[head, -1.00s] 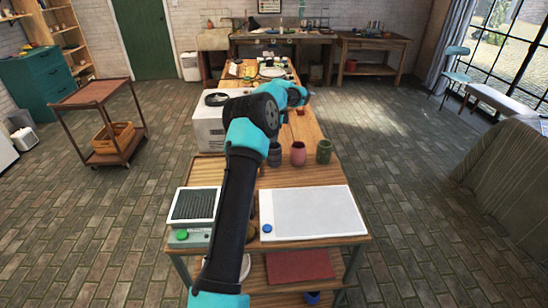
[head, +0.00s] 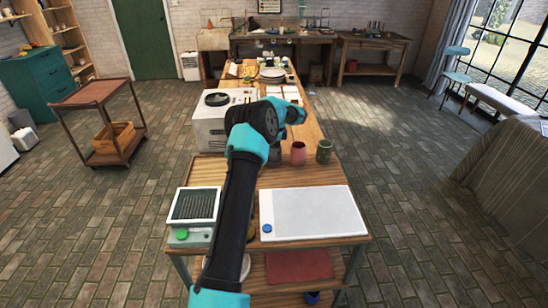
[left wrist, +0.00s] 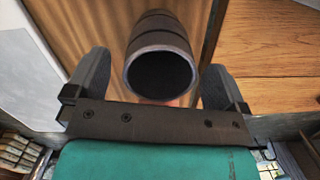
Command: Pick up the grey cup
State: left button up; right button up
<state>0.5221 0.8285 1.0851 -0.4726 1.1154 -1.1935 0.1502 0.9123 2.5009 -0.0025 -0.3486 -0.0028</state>
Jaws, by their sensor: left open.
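The grey cup (left wrist: 160,75) is dark, ribbed and round-mouthed. In the left wrist view it stands between the two fingers of my left gripper (left wrist: 155,64), with its open mouth facing the camera. The fingers are apart, with a gap visible on each side of the cup. In the head view the grey cup (head: 278,155) is mostly hidden behind my left arm, and the fingertips cannot be made out. My right gripper is in neither view.
A white board (head: 313,213) lies nearer on the table. A white box-shaped appliance (head: 210,134) stands to the left, and a grey-topped device (head: 195,205) is at front left.

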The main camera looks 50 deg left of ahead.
pick_arm(q)
notch_tip(320, 180, down, 2)
jog(key=shift+s+a+f, duration=0.1)
jog(key=shift+f, duration=0.1)
dwell(0.3)
jog(key=shift+r, duration=0.1)
jog(key=c, duration=1.2)
